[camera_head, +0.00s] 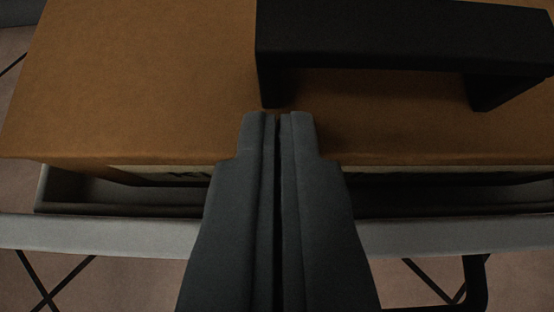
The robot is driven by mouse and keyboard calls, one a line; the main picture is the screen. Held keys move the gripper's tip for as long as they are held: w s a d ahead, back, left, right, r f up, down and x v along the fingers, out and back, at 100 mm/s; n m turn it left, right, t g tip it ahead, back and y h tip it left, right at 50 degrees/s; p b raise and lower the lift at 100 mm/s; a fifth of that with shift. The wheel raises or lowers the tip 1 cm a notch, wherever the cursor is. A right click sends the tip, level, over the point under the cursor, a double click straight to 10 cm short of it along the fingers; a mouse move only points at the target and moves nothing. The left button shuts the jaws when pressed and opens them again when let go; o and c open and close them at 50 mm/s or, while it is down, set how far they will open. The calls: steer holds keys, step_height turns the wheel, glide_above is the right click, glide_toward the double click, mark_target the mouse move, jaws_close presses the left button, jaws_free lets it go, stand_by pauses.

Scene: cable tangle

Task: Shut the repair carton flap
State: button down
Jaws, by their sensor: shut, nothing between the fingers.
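The repair carton's flap (140,80) is a wide brown panel that fills most of the upper camera view. A thick black handle (400,40) stands on it at the upper right. My gripper (278,118) is shut and empty. Its fingertips overlap the flap's near part in the picture, just below and left of the handle's left leg; I cannot tell whether they touch it. A pale strip (160,170) with a dark gap shows under the flap's near edge. The far side of the flap is out of view.
A grey tray rim (100,236) runs across the view in front of the carton, with a dark recess behind it. Thin crossed black legs (50,295) and a thicker black bent bar (475,285) show below. The brownish floor is visible beneath.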

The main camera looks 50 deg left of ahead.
steer(key=shift+f, duration=0.3)
steer(key=shift+s+f, duration=0.1)
steer(key=shift+s+d+r, duration=0.2)
steer(key=shift+d+r, duration=0.05)
steer(key=shift+d, duration=0.15)
steer(key=v, duration=1.6)
steer(key=shift+d+r, duration=0.2)
steer(key=shift+r, duration=0.05)
